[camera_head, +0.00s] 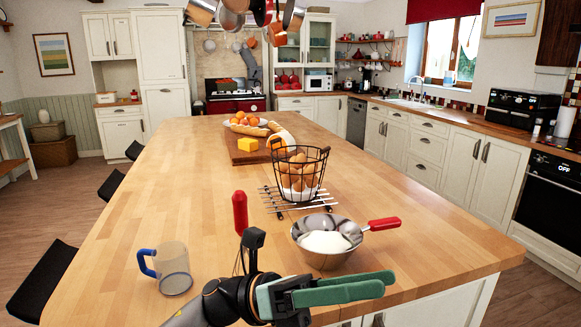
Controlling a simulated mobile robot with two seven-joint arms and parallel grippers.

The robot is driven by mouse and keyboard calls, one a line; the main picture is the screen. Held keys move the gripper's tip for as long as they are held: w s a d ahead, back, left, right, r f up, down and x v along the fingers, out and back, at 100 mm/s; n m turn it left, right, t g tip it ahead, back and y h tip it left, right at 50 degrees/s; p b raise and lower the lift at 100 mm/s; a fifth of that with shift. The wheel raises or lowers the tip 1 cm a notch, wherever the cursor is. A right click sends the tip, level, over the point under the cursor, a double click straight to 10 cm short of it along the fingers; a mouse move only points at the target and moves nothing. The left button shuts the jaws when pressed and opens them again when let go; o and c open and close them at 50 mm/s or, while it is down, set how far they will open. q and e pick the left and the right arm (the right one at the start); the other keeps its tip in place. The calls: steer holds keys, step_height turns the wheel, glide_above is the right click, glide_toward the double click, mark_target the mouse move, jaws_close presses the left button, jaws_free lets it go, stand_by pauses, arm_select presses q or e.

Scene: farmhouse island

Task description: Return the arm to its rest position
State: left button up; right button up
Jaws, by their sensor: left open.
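My left gripper (388,281) is in the lower middle of the head view, with its arm coming in from the bottom edge. Its two green fingers point right, above the near part of the wooden island top (130,215). The fingers are open, and I see nothing between them. My right gripper is not in view.
A clear mug with a blue handle (174,270) stands left of my arm. A red grip (240,212) rises behind my wrist. A wire egg basket (300,178) stands beyond.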

arm_select(q)
steer(key=w+a+f+n+t+p, duration=0.1)
steer(key=w+a+f+n+t, duration=0.25)
steer(key=n+t, duration=0.75)
steer(key=w+a+f+n+t, duration=0.2)
steer(key=w+f+n+t, duration=0.3)
steer(key=n+t, duration=0.6)
steer(key=w+a+f+n+t+y, duration=0.1)
steer(key=a+f+n+t+y, duration=0.15)
steer(key=f+n+y, duration=0.45)
steer(key=w+a+f+n+t+y, duration=0.1)
steer(key=a+f+n+y, duration=0.3)
steer(key=f+n, duration=0.3)
steer(key=s+a+f+n+g+y+p, duration=0.1)
steer(key=s+a+f+n+g+y, duration=0.3)
steer(key=s+f, duration=0.6)
steer(key=s+a+f+n+g+y+p, duration=0.1)
steer(key=s+a+f+n+g+y, duration=0.3)
steer(key=s+a+f+n, duration=0.5)
step_height(320, 180, down, 5)
steer(key=shift+s+f+n+g, duration=0.1)
steer(key=shift+s+n+g, duration=0.25)
steer(key=shift+n, duration=0.05)
